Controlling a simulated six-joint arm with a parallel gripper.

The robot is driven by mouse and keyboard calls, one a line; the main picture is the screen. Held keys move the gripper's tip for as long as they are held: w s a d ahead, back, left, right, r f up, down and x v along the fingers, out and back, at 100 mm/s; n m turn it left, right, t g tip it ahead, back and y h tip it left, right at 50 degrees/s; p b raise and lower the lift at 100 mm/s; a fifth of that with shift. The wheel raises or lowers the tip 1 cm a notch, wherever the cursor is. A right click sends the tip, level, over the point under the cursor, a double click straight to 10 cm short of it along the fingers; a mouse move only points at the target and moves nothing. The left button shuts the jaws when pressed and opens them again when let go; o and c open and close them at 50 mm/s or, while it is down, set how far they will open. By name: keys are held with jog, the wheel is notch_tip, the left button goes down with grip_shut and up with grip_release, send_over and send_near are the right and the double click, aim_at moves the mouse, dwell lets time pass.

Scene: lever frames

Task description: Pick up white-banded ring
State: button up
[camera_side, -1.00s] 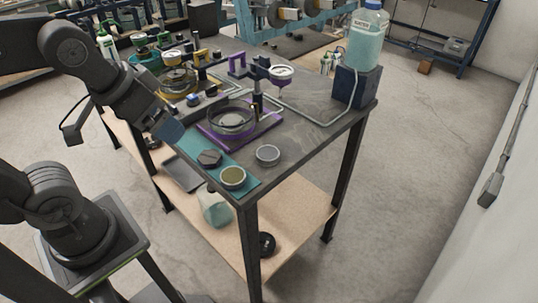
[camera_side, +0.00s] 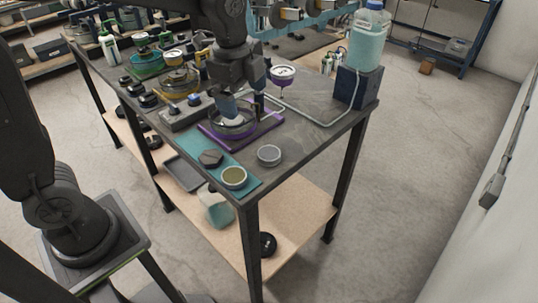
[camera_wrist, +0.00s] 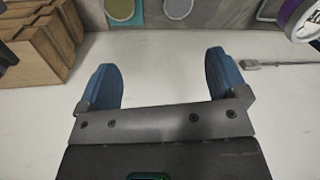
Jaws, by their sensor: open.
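My gripper (camera_side: 243,108) is above the purple-framed plate (camera_side: 266,126) on the bench in the side view. In the wrist view its two blue fingers (camera_wrist: 163,78) are wide apart, with only a pale surface showing between them. A round metal ring or dish (camera_side: 236,131) sits on the purple plate, partly hidden by my gripper. A pale patch shows close to the fingertip there; I cannot tell whether it is a white band. I cannot tell from the side view whether the fingers touch the ring.
A teal mat (camera_side: 240,187) holds an olive-topped dish (camera_side: 233,177) and a dark hexagonal piece (camera_side: 210,158). A grey disc (camera_side: 269,154) lies beside it. A purple stand with a white dial (camera_side: 282,72) and a blue bottle stand (camera_side: 357,86) are to the right. Wooden blocks (camera_wrist: 40,35) show in the wrist view.

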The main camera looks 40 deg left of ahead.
jog(key=w+d+f+m+g, duration=0.2)
jog(key=w+f+m, duration=0.3)
jog(key=w+m, duration=0.1)
send_over(270, 154)
notch_tip(270, 154, down, 8)
jog(key=shift+s+d+r, duration=0.1)
jog(key=shift+s+d, duration=0.05)
jog(key=shift+f, duration=2.8)
jog(key=c, duration=1.1)
jog(key=shift+w+r, duration=0.1)
jog(key=shift+w, duration=0.1)
